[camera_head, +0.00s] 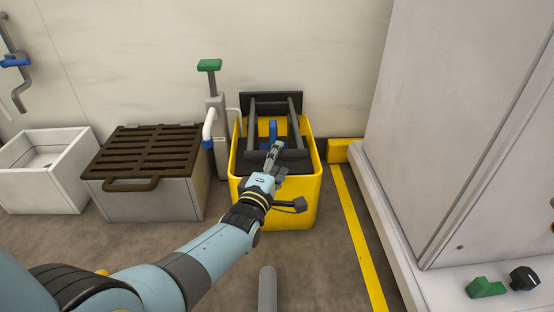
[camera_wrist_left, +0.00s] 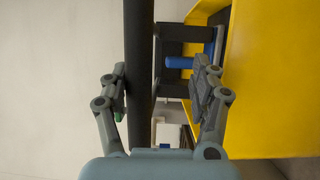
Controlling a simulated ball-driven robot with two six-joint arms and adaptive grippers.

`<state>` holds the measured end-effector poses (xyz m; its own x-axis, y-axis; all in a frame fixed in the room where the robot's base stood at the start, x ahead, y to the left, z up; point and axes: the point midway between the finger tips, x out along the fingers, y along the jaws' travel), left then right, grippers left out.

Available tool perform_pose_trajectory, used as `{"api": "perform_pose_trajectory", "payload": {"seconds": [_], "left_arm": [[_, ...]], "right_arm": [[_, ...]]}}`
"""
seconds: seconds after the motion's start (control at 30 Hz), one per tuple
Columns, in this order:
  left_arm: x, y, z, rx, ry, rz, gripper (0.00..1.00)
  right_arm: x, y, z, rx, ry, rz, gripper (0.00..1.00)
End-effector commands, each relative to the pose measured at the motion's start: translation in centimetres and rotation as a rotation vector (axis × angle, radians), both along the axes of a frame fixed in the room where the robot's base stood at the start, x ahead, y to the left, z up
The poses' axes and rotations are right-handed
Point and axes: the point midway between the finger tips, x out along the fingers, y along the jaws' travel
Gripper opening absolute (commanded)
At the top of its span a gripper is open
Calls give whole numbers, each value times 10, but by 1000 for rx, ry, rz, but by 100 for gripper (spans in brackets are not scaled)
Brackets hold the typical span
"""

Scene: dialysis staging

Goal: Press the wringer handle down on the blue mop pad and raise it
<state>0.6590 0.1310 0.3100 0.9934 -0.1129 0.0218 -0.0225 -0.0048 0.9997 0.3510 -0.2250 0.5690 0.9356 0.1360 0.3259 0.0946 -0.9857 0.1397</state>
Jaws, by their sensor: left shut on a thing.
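The yellow bucket (camera_head: 302,190) stands on the floor at the middle, with a black wringer (camera_head: 272,98) at its back and two grey side bars. The blue mop pad (camera_head: 272,128) shows as a narrow blue piece inside the wringer; in the left wrist view it is a small blue roll (camera_wrist_left: 178,62). My left gripper (camera_head: 277,158) is over the bucket opening, hiding part of the wringer. In the left wrist view its fingers (camera_wrist_left: 162,88) are on either side of the dark wringer handle bar (camera_wrist_left: 138,45), shut on it. My right gripper is out of view.
A grey bin with a brown slatted lid (camera_head: 148,150) and a white open bin (camera_head: 45,190) stand left. A stand with a green top (camera_head: 209,65) is close beside the bucket. A large white cabinet (camera_head: 450,130) is at right, past a yellow floor line (camera_head: 360,235).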

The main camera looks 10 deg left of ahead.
Motion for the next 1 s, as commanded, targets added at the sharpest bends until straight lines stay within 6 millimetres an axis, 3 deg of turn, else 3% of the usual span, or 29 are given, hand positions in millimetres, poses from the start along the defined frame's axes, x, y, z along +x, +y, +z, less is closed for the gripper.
{"api": "perform_pose_trajectory", "payload": {"seconds": [0.03,0.17,0.6,0.77,1.0], "left_arm": [[-8,0,-13,2,28,-2,48],[-19,1,-13,1,28,-1,48],[-104,11,-6,0,8,-1,48],[-118,12,-4,1,2,-2,48],[-120,13,-2,1,-1,-2,48]], "right_arm": [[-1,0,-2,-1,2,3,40],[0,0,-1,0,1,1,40],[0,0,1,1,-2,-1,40],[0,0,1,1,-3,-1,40],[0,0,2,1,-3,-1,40]]}}
